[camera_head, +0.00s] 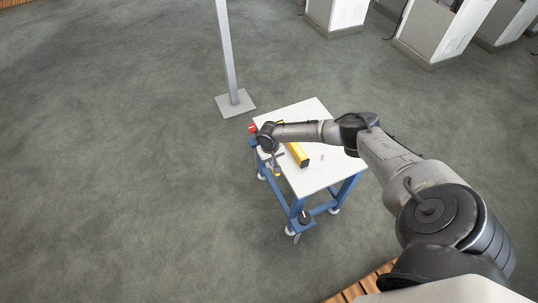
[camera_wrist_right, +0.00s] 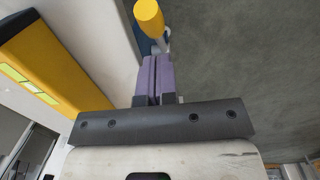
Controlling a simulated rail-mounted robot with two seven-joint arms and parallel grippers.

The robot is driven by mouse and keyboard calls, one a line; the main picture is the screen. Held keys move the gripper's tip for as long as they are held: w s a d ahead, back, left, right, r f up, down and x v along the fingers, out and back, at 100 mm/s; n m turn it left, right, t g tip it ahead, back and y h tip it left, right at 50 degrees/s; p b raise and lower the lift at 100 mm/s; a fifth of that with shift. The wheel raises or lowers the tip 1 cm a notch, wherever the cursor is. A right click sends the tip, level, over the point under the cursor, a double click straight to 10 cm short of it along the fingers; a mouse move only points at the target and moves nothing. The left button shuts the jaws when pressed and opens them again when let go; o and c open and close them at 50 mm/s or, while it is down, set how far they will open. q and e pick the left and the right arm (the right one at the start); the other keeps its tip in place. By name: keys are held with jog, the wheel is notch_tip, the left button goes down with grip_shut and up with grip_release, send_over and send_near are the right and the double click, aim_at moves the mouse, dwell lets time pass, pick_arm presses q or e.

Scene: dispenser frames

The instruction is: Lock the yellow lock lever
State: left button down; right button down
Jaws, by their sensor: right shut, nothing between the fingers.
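The yellow lock lever, with a rounded yellow grip (camera_wrist_right: 149,17), shows at the top of the right wrist view, just beyond my fingertips. A grey metal part shows beside its lower end. In the head view a small yellow spot that looks like the lever (camera_head: 277,173) is at the near left edge of the white-topped table (camera_head: 325,177). My right gripper (camera_head: 276,162) is over that edge, close to the lever. Its purple fingers (camera_wrist_right: 154,62) are shut together with nothing between them. I cannot tell whether the fingertips touch the lever. My left gripper is out of view.
A yellow box-shaped unit (camera_head: 298,154) stands on the tabletop, right of my gripper; it also fills the left of the wrist view (camera_wrist_right: 50,60). A red part (camera_head: 252,128) is at the table's left corner. A grey post (camera_head: 229,60) stands behind. Open floor lies left.

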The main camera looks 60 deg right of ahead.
jog(key=shift+s+a+f, duration=0.25)
jog(key=shift+s+f, duration=0.4)
jog(key=shift+s, duration=0.05)
